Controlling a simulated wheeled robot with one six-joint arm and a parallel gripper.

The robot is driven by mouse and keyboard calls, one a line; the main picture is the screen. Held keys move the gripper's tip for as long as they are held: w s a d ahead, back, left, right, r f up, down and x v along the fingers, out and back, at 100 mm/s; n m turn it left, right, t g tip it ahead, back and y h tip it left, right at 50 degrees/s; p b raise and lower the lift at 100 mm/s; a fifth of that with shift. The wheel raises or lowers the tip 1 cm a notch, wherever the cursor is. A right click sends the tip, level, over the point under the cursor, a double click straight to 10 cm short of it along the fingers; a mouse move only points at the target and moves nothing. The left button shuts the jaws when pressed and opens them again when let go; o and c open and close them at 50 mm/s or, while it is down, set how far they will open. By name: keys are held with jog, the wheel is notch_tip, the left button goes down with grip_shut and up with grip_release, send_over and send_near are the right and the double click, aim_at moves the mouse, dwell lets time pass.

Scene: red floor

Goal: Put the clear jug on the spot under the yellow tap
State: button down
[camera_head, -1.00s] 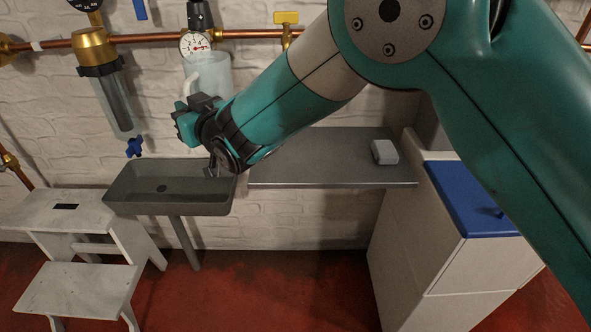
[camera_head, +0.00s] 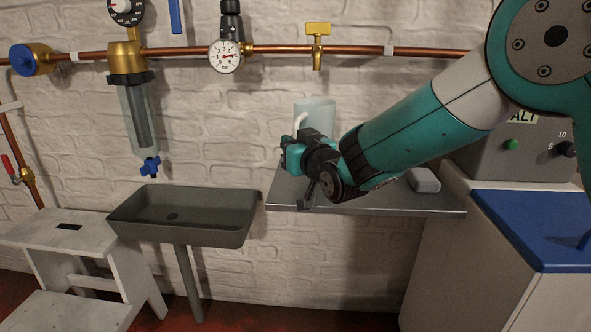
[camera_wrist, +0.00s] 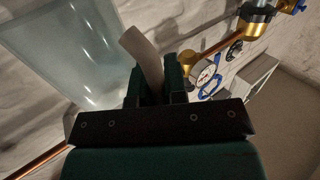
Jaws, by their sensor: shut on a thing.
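The clear jug (camera_head: 318,113) is held up below the yellow tap (camera_head: 317,42), in front of the white wall. In the picture it overlaps the space above the left part of the grey shelf (camera_head: 390,203); its base is hidden behind my gripper (camera_head: 300,142). My gripper is shut on the jug's pale handle, which stands between the fingers in the wrist view (camera_wrist: 153,80). The jug's see-through body (camera_wrist: 70,50) fills the upper left there. I cannot tell whether its base touches the shelf. No marked spot is visible.
A grey sink (camera_head: 240,229) and a white stool (camera_head: 40,232) stand left. A white cabinet with a blue lid (camera_head: 540,225) stands right. A copper pipe with a gauge (camera_head: 226,56) and filter (camera_head: 138,115) runs above.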

jog(key=shift+f+b, duration=0.5)
jog(key=shift+f, duration=1.45)
jog(key=shift+f, duration=0.2)
jog(key=c, duration=1.2)
grip_release()
jog(key=shift+o, duration=0.2)
